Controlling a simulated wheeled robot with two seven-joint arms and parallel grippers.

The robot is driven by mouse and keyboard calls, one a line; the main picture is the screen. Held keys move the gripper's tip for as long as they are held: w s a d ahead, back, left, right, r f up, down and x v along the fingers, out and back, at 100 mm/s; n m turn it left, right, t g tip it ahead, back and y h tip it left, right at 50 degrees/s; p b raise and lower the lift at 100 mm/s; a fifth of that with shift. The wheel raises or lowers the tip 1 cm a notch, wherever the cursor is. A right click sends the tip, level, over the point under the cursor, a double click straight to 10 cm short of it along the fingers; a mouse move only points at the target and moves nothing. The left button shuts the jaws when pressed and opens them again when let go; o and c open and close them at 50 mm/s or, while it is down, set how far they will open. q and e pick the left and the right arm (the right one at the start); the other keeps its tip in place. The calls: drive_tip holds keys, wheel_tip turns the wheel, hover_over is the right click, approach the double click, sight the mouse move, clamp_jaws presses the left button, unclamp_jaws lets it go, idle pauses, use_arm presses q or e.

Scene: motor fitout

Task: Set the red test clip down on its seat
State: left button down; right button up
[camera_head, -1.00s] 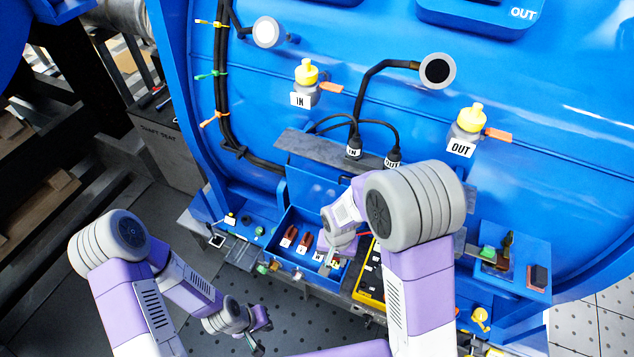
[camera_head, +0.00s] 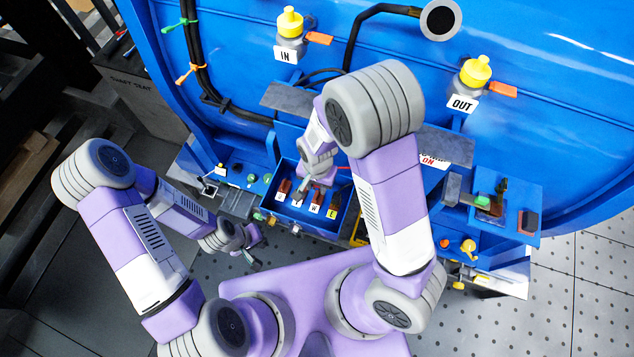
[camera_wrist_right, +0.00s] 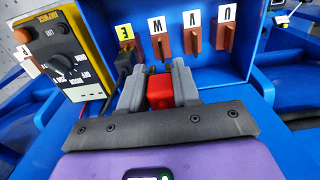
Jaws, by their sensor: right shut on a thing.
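The red test clip (camera_wrist_right: 160,91) is between the fingers of my right gripper (camera_wrist_right: 159,86), which is shut on it. In the right wrist view it is just short of the terminal posts, roughly in line with the W post (camera_wrist_right: 159,42). The V (camera_wrist_right: 192,38) and U (camera_wrist_right: 223,34) posts stand to its right. A black clip (camera_wrist_right: 126,64) is at the E label. In the head view my right gripper (camera_head: 308,184) is over the blue terminal box (camera_head: 343,218); the clip is hidden there. My left gripper (camera_head: 252,250) looks open and empty, low on the left.
A yellow-edged tester (camera_wrist_right: 62,50) with a dial stands left of the box in the right wrist view. The blue box walls (camera_wrist_right: 262,45) rise close by. In the head view, a grey bracket plate (camera_head: 288,98) and black cables are above the box.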

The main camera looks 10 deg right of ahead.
sight(317, 198)
drive_tip(key=shift+f+b, duration=1.95)
drive_tip(key=shift+f, duration=0.6)
drive_tip(key=shift+f+b, duration=1.05)
drive_tip(key=shift+f, duration=0.5)
drive_tip(key=o, duration=1.1)
wheel_tip(317, 198, up, 8)
drive_tip(key=shift+f+p, duration=0.2)
drive_tip(key=shift+p, duration=0.7)
